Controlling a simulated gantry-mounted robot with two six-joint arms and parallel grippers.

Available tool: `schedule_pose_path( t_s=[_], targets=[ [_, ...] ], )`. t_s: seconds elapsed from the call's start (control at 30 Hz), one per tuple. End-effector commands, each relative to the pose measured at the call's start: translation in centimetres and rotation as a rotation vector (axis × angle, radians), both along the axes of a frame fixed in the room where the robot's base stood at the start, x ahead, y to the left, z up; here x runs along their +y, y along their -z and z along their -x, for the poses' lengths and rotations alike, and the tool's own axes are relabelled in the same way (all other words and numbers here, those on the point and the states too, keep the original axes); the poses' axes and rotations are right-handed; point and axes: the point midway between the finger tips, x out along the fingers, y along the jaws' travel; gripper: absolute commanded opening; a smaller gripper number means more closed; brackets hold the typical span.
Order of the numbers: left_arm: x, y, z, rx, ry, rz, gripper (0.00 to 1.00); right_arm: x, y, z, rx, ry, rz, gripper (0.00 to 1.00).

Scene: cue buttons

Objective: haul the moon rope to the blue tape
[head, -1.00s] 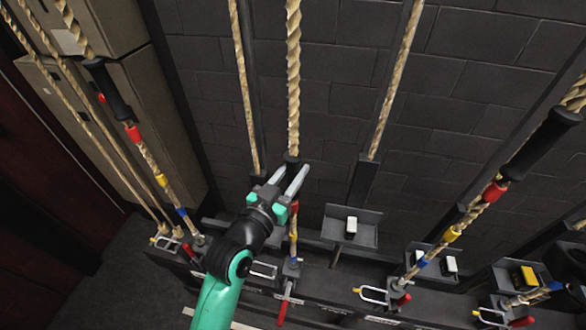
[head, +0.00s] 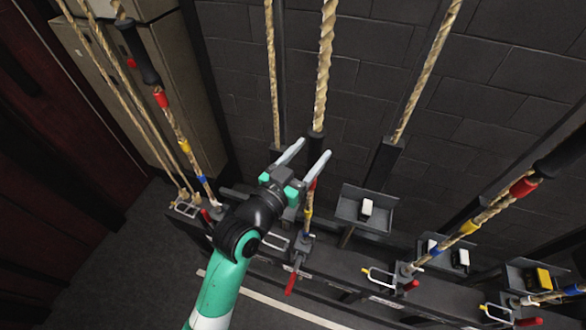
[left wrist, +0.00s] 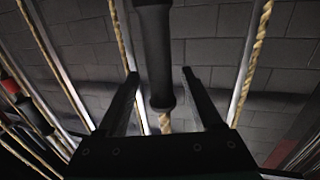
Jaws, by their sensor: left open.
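My left gripper (head: 308,155) is open, its two fingers pointing up at the wall. The middle rope (head: 326,60) hangs straight, with a black grip sleeve (head: 317,143) between the fingertips in the picture. The left wrist view shows this sleeve (left wrist: 158,60) between the open fingers, with bare rope below it; I cannot tell whether it lies inside the jaws or just beyond. Lower on this rope are red tape, yellow tape (head: 308,213) and blue tape, partly hidden by the gripper. No moon mark is legible on any rope. My right gripper is out of view.
A similar taped rope with a black sleeve (head: 143,62) stands at left, and another (head: 490,212) at right. Thinner ropes (head: 272,80) (head: 428,70) flank the middle one. A rail with red levers (head: 291,283) and a tray with a white block (head: 366,208) are below.

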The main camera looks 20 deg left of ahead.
Motion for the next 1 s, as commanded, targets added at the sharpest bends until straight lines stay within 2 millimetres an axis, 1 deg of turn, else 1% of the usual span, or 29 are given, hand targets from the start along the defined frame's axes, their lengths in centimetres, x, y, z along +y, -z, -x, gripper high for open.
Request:
schedule_pose_path(
  t_s=[0.03, 0.2, 0.3, 0.4, 0.57, 1.0],
  targets=[
    [0.4, 0.1, 1.1, 0.000, -0.002, 0.000, 0.68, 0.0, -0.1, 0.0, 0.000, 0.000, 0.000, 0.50],
    [1.7, 0.1, 4.8, 0.000, -0.002, 0.001, 0.68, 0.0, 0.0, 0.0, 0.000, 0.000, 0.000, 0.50],
    [2.3, 0.1, 6.6, 0.001, -0.002, 0.001, 0.68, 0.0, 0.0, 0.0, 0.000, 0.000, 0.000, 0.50],
    [2.7, 0.1, 7.9, 0.002, -0.001, 0.002, 0.68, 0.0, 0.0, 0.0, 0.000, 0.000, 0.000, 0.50],
    [2.9, 0.0, 8.7, 0.002, 0.000, 0.002, 0.68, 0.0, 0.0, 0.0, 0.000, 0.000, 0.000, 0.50],
    [2.9, 0.0, 8.6, 0.001, 0.000, 0.001, 0.68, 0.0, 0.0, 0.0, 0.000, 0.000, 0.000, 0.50]
  ],
)
